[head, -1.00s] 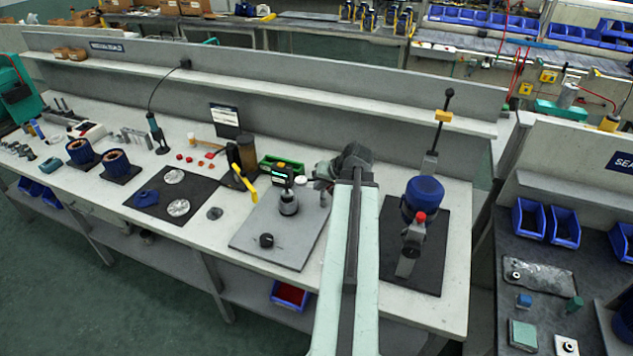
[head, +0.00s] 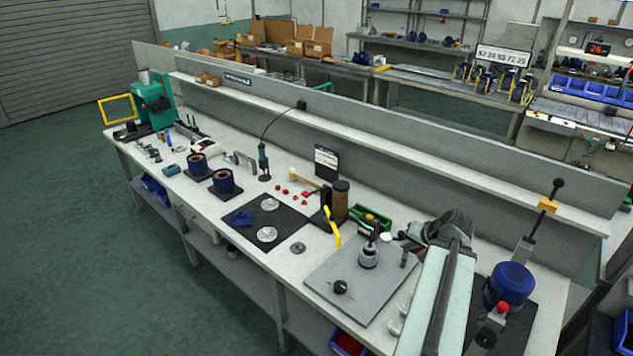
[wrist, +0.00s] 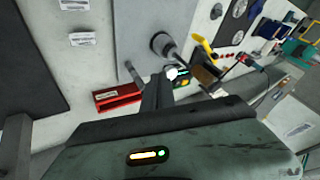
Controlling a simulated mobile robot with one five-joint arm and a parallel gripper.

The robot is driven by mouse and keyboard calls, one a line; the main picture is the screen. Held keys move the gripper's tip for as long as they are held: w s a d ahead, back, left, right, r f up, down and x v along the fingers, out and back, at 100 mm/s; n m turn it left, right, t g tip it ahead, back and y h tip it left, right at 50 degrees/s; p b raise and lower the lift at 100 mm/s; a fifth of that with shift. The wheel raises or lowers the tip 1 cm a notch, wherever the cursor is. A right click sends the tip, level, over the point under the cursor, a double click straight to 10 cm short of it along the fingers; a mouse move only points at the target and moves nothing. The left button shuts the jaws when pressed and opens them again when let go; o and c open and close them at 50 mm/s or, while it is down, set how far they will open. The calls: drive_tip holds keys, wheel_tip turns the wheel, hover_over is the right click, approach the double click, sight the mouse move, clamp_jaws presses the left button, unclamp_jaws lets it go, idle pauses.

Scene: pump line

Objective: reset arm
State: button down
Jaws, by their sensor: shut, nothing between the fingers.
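My gripper (head: 404,238) is at the end of my arm, over the workbench (head: 240,283) just right of the grey plate (head: 325,286). In the wrist view my gripper (wrist: 170,74) points across the bench, its fingers together with nothing between them. A dark metal fitting (head: 369,255) stands upright on the grey plate, and a black knob (head: 340,287) sits near its front edge. The fitting also shows in the wrist view (wrist: 162,44), beyond the fingers. My arm hides part of the bench on the right.
A blue motor (head: 508,286) on a dark mat stands close right of my arm, with a tall lever behind it. A green bin (head: 372,217) and a yellow-handled tool (head: 332,228) stand left of my gripper. A long shelf (head: 400,167) runs along the back.

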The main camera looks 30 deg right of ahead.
drive_tip(key=w+a+f+n+g+y+b, duration=0.1)
drive_tip(key=w+a+n, duration=0.2)
drive_tip(key=w+a, duration=0.55)
drive_tip(key=w+a+f+n+y+b, duration=0.15)
drive_tip(key=w+a, duration=0.25)
drive_tip(key=a, duration=0.9)
drive_tip(key=w+a+f+n+g+y, duration=0.1)
drive_tip(key=w+a+f+n, duration=0.15)
drive_tip(key=w+a, duration=0.65)
drive_tip(key=s+a+f+n+g+b, duration=0.1)
drive_tip(key=s+a+f+n+g, duration=0.15)
drive_tip(key=a, duration=0.75)
drive_tip(key=s+a+f+n+g, duration=0.1)
drive_tip(key=s+a+n, duration=0.15)
drive_tip(key=a, duration=0.85)
drive_tip(key=s+d+g+h, duration=0.1)
drive_tip(key=s, duration=0.1)
drive_tip(key=s+d+m+h, duration=0.1)
drive_tip(key=d, duration=0.1)
drive_tip(key=shift+s+d+g, duration=0.15)
drive_tip(key=shift+s+g, duration=0.2)
drive_tip(key=shift+s, duration=0.05)
